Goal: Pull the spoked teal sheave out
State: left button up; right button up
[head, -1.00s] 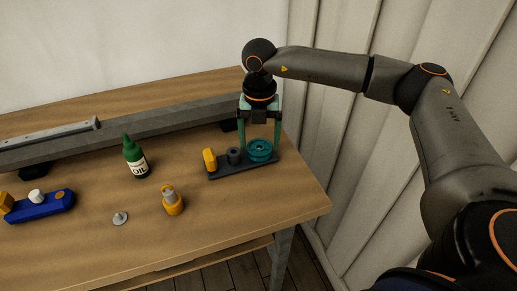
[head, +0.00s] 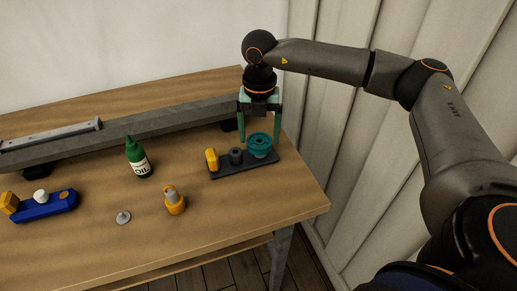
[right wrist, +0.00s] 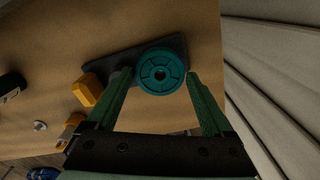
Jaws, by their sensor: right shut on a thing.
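The spoked teal sheave (head: 260,144) is at the right end of a dark holder (head: 238,169), raised a little above it. In the right wrist view the sheave (right wrist: 160,72) shows its spokes and centre hole face on. My right gripper (head: 259,139) points down with its green fingers on either side of the sheave, shut on its rim. A yellow block (head: 211,159) and a dark grey round piece (head: 236,156) sit on the same holder to the left. Whether a pin still reaches into the sheave is hidden. My left gripper is not in view.
A green oil bottle (head: 138,157), an orange-yellow piece with a grey top (head: 174,200), a small grey disc (head: 123,217) and a blue holder (head: 50,207) stand to the left. A long grey beam (head: 165,122) runs behind. The table's front right is clear; a panelled wall is right.

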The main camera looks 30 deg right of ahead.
notch_tip(320, 180, up, 5)
jog(key=p, duration=0.3)
